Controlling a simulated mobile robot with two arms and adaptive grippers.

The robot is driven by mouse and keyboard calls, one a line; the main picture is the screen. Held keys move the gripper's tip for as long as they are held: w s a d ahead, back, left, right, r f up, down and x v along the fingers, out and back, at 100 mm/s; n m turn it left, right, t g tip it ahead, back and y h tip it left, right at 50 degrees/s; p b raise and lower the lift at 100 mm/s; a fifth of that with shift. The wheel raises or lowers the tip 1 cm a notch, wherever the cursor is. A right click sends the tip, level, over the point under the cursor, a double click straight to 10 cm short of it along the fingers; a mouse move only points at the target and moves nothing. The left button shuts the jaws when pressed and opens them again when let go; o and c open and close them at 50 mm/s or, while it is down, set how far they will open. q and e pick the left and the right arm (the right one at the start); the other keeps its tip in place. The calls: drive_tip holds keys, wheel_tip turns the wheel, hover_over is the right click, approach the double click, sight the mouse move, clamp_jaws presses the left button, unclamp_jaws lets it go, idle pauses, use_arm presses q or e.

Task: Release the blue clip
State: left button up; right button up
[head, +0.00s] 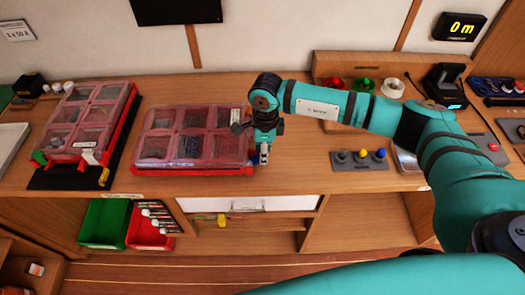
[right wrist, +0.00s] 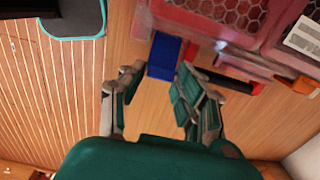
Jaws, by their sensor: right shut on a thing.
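The blue clip (right wrist: 165,54) sits at the edge of a red-framed case with clear compartment lids (head: 185,135). My right gripper (right wrist: 158,74) is shut on the clip, with one finger on either side of it in the right wrist view. In the head view this gripper (head: 264,158) points down at the case's front right corner. Only a sliver of blue (head: 254,159) shows there beside the fingers. How far the clip grips the case rim cannot be told. My left gripper is not in view.
A second case (head: 85,115) lies on a black mat at the left, with green, white and yellow clips. Right of my gripper stands a button panel (head: 360,160). Green (head: 103,222) and red (head: 146,230) bins sit below the counter. My right arm spans the counter's right side.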

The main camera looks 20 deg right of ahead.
drive_tip(key=shift+d+f+b, duration=0.1)
drive_tip(key=shift+f+b, duration=0.2)
drive_tip(key=shift+b, duration=0.1)
drive_tip(key=shift+r+y, duration=0.1)
drive_tip(key=shift+y, duration=0.3)
drive_tip(key=shift+r, duration=0.15)
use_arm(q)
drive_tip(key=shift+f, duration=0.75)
use_arm(e)
drive_tip(key=o, duration=1.1)
drive_tip(key=shift+c, duration=0.2)
wheel_tip(320, 180, up, 12)
drive_tip(key=d, duration=0.1)
drive_tip(key=shift+s, duration=0.2)
